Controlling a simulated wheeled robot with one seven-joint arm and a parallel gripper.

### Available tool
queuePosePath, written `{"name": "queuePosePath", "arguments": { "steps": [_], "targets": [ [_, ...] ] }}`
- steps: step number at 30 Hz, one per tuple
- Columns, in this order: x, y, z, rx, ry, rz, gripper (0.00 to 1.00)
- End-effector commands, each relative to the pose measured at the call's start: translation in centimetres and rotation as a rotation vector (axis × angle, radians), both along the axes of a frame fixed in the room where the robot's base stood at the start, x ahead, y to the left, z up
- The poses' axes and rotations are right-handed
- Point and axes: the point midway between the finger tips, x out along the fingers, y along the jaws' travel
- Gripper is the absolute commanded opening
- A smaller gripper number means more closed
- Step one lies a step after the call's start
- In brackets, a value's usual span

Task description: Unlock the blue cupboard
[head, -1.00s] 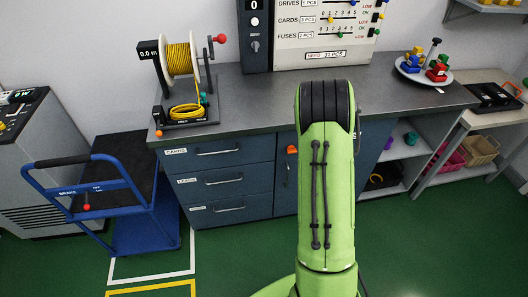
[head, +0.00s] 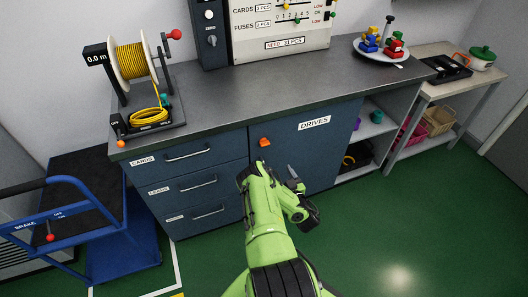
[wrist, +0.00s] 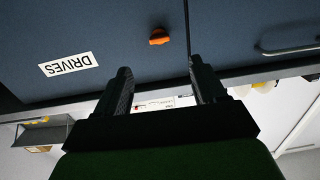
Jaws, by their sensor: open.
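The blue cupboard (head: 320,155) is a dark blue door labelled DRIVES under the worktop, and it is shut. A small orange turn-latch (head: 264,142) sits near its upper left edge. In the wrist view, which is upside down, the cupboard door (wrist: 110,30) fills the upper left and the latch (wrist: 159,37) is near the top middle. My gripper (wrist: 165,78) is open and empty, with the latch beyond its fingertips and apart from them. In the head view my gripper (head: 278,170) is in front of the door, just below the latch.
Blue drawers (head: 190,180) with bar handles adjoin the door on the left. The worktop (head: 240,92) carries a yellow cable reel (head: 133,62) and a tray of coloured parts (head: 381,50). A blue trolley (head: 75,215) stands left. Green floor at right is clear.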

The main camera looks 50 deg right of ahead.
Motion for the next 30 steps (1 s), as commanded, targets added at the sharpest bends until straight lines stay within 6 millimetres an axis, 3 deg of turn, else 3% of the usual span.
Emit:
{"name": "queuePosePath", "arguments": {
  "steps": [3,13,24,30],
  "targets": [
    [0.5,-0.3,-0.9,-0.002,0.004,0.003,0.70],
    [1.9,-0.9,0.0,-0.020,-0.016,-0.019,0.70],
    [10.0,-5.9,0.4,-0.017,-0.020,-0.017,0.70],
    [12.5,-7.3,0.5,-0.016,-0.015,-0.019,0.70]
  ]
}}
